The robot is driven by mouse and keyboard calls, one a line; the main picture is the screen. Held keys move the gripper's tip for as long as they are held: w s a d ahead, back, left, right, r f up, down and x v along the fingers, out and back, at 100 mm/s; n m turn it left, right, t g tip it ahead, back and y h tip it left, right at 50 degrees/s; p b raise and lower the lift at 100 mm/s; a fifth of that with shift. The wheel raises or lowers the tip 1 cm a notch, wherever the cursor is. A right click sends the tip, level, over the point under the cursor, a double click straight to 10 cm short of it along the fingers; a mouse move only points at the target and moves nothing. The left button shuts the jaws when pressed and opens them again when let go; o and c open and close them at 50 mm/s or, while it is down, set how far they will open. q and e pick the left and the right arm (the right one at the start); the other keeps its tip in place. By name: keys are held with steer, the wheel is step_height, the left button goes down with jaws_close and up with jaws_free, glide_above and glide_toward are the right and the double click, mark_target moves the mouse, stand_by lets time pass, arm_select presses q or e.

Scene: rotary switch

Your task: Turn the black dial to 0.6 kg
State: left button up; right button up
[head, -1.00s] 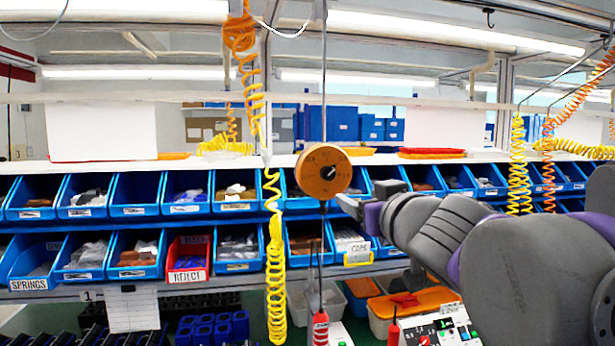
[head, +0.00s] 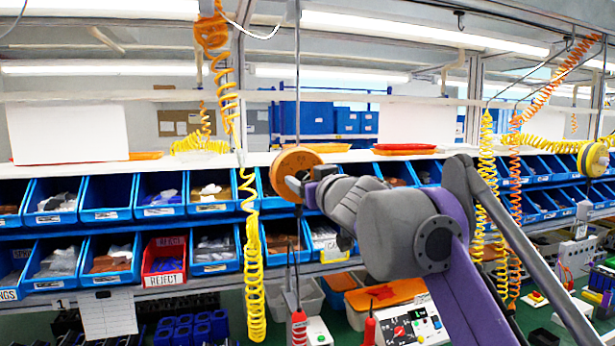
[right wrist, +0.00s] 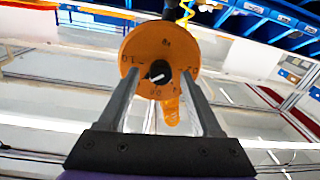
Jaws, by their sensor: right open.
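An orange round disc (head: 291,160) hangs from a vertical rod in the head view, its lower face partly hidden by my right gripper (head: 292,184). In the right wrist view the disc (right wrist: 150,45) faces the camera, with the small black dial (right wrist: 158,72) at its centre. The dial carries a white mark; the dark markings around it are too small to read surely. My right gripper (right wrist: 159,76) is open, with one finger on each side of the dial. I cannot tell whether the fingers touch the disc. My left gripper is not in view.
Blue bins (head: 108,200) fill two shelf rows behind the disc. A yellow coiled hose (head: 252,270) hangs left of it, and more coiled hoses (head: 487,170) hang at right. A yellow reel (head: 592,160) hangs at far right. A control box (head: 410,325) stands below.

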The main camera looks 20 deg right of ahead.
jaws_close()
stand_by(0.4)
steer(key=shift+n, duration=0.3)
steer(key=n, duration=0.4)
steer(key=shift+a+n+p, duration=0.1)
steer(key=shift+n+p, duration=0.2)
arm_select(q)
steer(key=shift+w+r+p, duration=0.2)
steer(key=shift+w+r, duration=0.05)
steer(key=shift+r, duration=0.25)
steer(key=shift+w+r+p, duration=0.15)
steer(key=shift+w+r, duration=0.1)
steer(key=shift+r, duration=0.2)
arm_select(e)
steer(key=shift+n, duration=2.2)
